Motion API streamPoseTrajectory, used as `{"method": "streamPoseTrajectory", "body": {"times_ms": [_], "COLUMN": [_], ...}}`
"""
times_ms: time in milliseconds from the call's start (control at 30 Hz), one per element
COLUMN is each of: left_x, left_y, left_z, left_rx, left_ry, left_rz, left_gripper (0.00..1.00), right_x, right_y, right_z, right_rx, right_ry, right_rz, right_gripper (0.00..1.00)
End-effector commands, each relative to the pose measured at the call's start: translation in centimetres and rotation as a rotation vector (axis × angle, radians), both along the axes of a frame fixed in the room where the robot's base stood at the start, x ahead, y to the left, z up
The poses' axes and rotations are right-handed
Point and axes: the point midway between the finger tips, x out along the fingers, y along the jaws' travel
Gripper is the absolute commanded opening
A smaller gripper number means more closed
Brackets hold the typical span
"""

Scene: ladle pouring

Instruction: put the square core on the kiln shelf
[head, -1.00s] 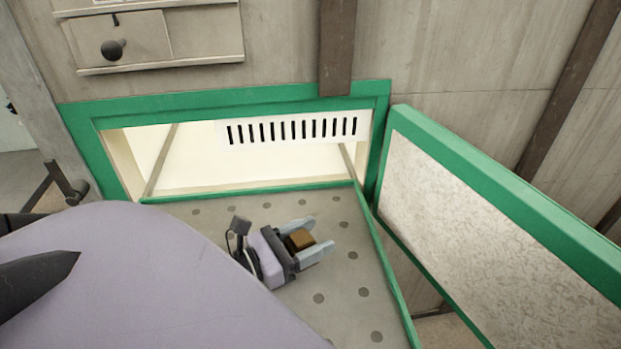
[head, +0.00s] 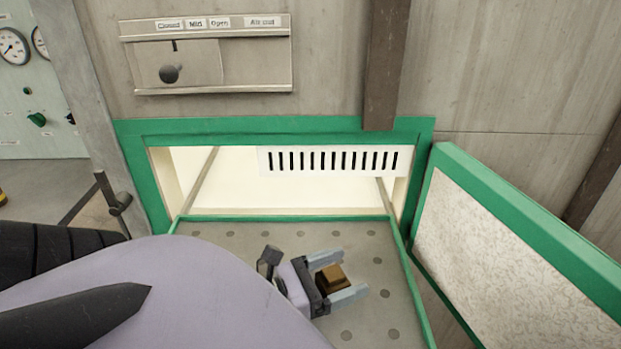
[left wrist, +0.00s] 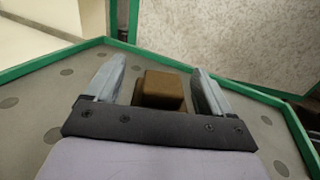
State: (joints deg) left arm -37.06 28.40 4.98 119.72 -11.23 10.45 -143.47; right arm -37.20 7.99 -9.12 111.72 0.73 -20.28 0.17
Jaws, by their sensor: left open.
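The square core (head: 332,276) is a small brown block standing on the grey, hole-dotted kiln shelf (head: 358,330), which has a green rim. My left gripper (head: 353,273) is over the shelf, open, with one finger on each side of the core. In the left wrist view the core (left wrist: 163,90) sits between the two fingers (left wrist: 168,82), with a gap visible on both sides. The core's underside is hidden, so its contact with the shelf cannot be seen fully. My right gripper is not in view.
Behind the shelf is the bright kiln opening (head: 235,190) in a green frame, with a slotted white plate (head: 330,160) across its top. An open green-edged door (head: 520,250) stands at the right. A sliding damper panel (head: 190,63) is above.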

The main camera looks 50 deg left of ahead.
Motion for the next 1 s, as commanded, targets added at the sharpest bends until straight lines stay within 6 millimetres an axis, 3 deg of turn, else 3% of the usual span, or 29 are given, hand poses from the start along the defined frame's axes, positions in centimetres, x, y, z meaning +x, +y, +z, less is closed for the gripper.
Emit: {"method": "streamPoseTrajectory", "body": {"times_ms": [700, 1000], "left_x": [-9.6, -11.1], "left_y": [2.8, 3.2], "left_z": [-0.2, -0.1], "left_rx": [0.000, -0.001], "left_ry": [0.003, 0.001], "left_rz": [0.003, 0.000], "left_gripper": [0.83, 0.83], "right_x": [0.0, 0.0], "right_y": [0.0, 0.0], "right_z": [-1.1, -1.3], "right_rx": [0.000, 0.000], "right_ry": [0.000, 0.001], "right_rz": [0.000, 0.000], "right_gripper": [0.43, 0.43]}}
